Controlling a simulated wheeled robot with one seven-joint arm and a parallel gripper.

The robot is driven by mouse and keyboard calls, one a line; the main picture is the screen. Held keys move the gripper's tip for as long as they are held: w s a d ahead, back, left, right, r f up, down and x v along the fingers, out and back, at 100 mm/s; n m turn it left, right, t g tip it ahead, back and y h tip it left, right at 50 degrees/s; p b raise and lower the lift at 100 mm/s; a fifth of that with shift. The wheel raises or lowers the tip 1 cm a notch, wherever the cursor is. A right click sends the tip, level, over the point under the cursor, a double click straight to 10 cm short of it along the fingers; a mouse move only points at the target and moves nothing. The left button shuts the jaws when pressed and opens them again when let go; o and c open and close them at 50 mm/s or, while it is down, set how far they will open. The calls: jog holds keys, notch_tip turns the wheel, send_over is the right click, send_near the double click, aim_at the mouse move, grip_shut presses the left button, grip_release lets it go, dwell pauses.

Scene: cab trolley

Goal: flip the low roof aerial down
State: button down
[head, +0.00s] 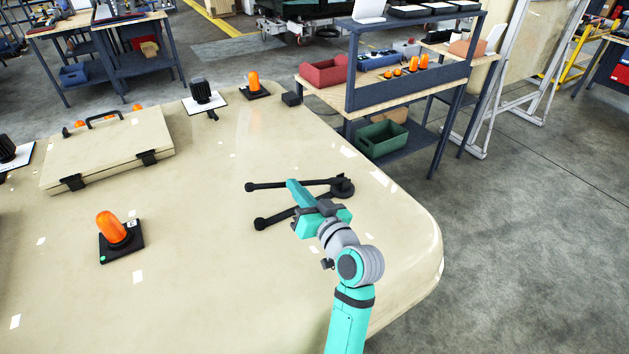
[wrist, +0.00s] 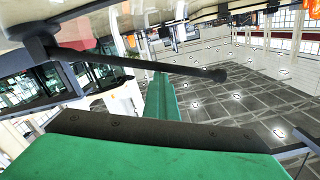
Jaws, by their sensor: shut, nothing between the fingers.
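Two thin black aerials with ball tips show near the right end of the cream roof in the head view. The farther aerial (head: 290,184) runs left from a round black base (head: 343,188). I cannot tell which is the low one. My teal gripper (head: 293,187) is shut and empty over the rods; contact is unclear.
An orange beacon (head: 112,227) and a closed hatch (head: 110,150) stand on the roof to the left. Another beacon (head: 253,84) and a black lamp (head: 202,93) are at the far edge. A workbench (head: 400,97) stands beyond the roof. Roof left of the aerials is clear.

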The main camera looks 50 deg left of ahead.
jog(key=shift+s+a+f+g, duration=0.3)
jog(key=shift+s+a+f, duration=0.2)
jog(key=shift+s+f, duration=0.2)
jog(key=shift+f, duration=0.1)
jog(key=d+r+n, duration=0.1)
jog(key=d+r, duration=0.4)
jog(key=d, duration=0.6)
jog(key=shift+w, duration=0.3)
